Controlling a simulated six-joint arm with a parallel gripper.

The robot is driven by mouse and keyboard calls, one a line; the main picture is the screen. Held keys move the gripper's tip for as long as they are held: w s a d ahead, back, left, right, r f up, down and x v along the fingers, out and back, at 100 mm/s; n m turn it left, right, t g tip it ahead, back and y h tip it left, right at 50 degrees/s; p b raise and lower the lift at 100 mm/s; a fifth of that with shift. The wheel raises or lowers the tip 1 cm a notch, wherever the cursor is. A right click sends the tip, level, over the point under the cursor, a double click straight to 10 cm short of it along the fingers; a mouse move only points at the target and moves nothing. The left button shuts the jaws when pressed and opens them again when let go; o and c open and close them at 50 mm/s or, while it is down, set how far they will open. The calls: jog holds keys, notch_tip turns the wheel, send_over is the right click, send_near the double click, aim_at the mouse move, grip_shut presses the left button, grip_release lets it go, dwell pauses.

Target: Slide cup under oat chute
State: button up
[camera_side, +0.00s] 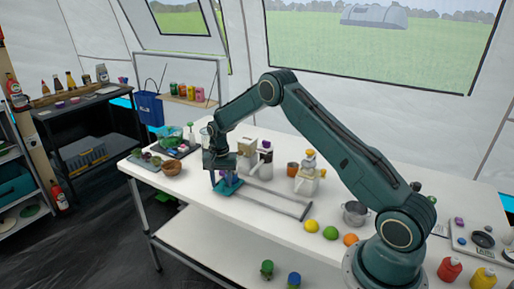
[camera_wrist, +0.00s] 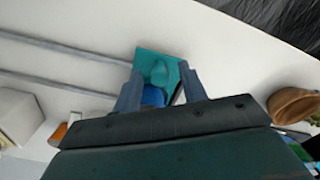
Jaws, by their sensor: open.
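A teal sled plate (camera_wrist: 172,53) with a rounded teal knob (camera_wrist: 159,72) sits at one end of two grey rails (camera_wrist: 65,52). A blue part (camera_wrist: 153,96), perhaps the cup, shows partly between my fingers, mostly hidden by my wrist. In the side view the sled (camera_side: 229,188) is at the left end of the rails, under my gripper (camera_side: 224,178). My gripper (camera_wrist: 160,84) is open, pointing down, with its fingers either side of the blue part; contact cannot be told. Two pale dispensers, one at the back (camera_side: 247,150) and one to the right (camera_side: 307,180), stand behind the rails; which is the oat chute is unclear.
A wooden bowl (camera_side: 172,168) stands left of the sled. A lemon (camera_side: 311,226), a lime (camera_side: 331,233), an orange (camera_side: 350,239) and a metal pot (camera_side: 355,212) are to the right.

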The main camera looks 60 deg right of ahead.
jog(key=shift+r, duration=2.75)
jog(key=shift+a+r, duration=0.15)
jog(key=shift+r, duration=0.3)
jog(key=s+a+r+n+t, duration=0.1)
jog(key=s+a+r+n, duration=0.1)
jog(key=s+a+r, duration=0.45)
jog(key=s+a+r+n+t, duration=0.15)
jog(key=s+r, duration=0.25)
jog(key=r, duration=0.5)
jog(key=s+a+r+n, duration=0.3)
jog(key=s+r, duration=0.2)
jog(key=r, duration=0.2)
jog(key=s+a+n+t, duration=0.1)
jog(key=s+a+n, duration=0.1)
jog(key=s, duration=0.9)
jog(key=s+a+r+n+t, duration=0.1)
jog(key=s+a+n+t, duration=0.1)
jog(key=s, duration=0.9)
jog(key=shift+a+n, duration=0.75)
jog(key=shift+a, duration=0.2)
